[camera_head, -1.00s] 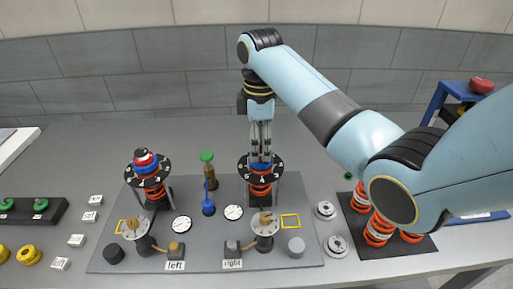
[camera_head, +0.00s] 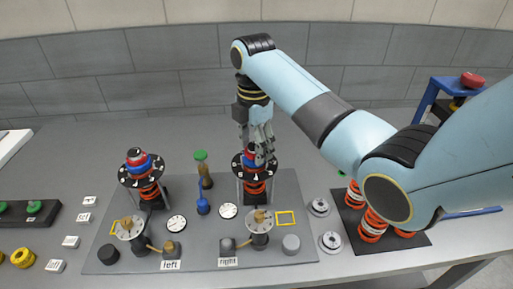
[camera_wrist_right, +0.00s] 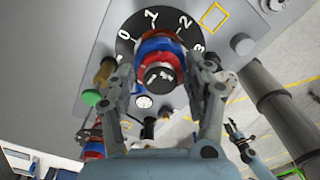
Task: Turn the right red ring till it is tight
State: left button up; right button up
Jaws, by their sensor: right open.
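The right stand in the head view has a black numbered dial (camera_head: 238,165) with a red ring (camera_head: 249,150) and a blue ring (camera_head: 249,161) on it, above an orange spring. My right gripper (camera_head: 263,158) is over this stack, its fingers pointing down and partly covering the rings. In the right wrist view the red ring (camera_wrist_right: 168,62) lies between the two spread fingers of my right gripper (camera_wrist_right: 160,80), with gaps on both sides. A black cap sits on top. A dark gripper on a light blue arm, likely my left one (camera_wrist_right: 239,141), shows small at the lower right.
A similar left stand (camera_head: 139,165) stands on the same grey plate (camera_head: 195,255). A blue post and a green-topped post (camera_head: 200,156) are between the stands. A black mat (camera_head: 355,228) with orange springs lies right. Grey knobs and gauges stand in front.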

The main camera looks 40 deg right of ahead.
jog(key=n, duration=0.3)
jog(key=shift+n, duration=0.4)
jog(key=n, duration=0.3)
jog(key=shift+n, duration=0.3)
jog(key=n, duration=0.6)
jog(key=shift+n, duration=0.4)
jog(key=n+b, duration=0.1)
jog(key=b, duration=0.6)
jog(key=shift+w+f, duration=0.1)
jog(key=shift+f, duration=0.3)
jog(key=shift+r+b, duration=0.15)
jog(key=shift+b, duration=0.4)
jog(key=shift+r+n, duration=0.3)
